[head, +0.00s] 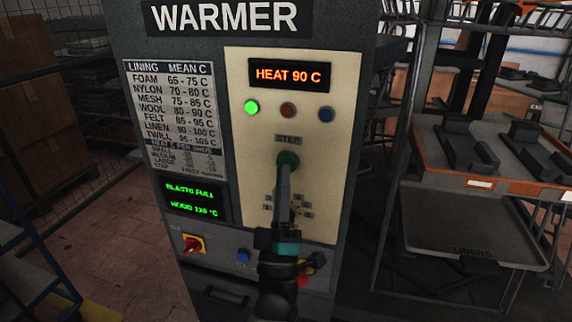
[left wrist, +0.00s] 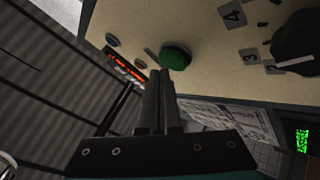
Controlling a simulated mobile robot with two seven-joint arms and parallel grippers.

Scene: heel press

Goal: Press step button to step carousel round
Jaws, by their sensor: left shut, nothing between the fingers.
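The green step button (head: 288,158) sits on the cream panel of the warmer, under a small label that seems to read STEP. It also shows as a green dome in the left wrist view (left wrist: 175,55). My left gripper (head: 284,172) is shut and empty, its fingertips just below the button in the head view. In the left wrist view the closed fingertips (left wrist: 161,73) are right at the button's edge; I cannot tell whether they touch it. The carousel is not clearly in view. My right gripper is not in view.
The display (head: 289,76) reads HEAT 90 C, above a lit green lamp (head: 251,107). A black knob (left wrist: 298,45) with number labels is below the button. A red-yellow switch (head: 193,244) is lower left. A rack with an orange-edged tray (head: 500,183) stands right.

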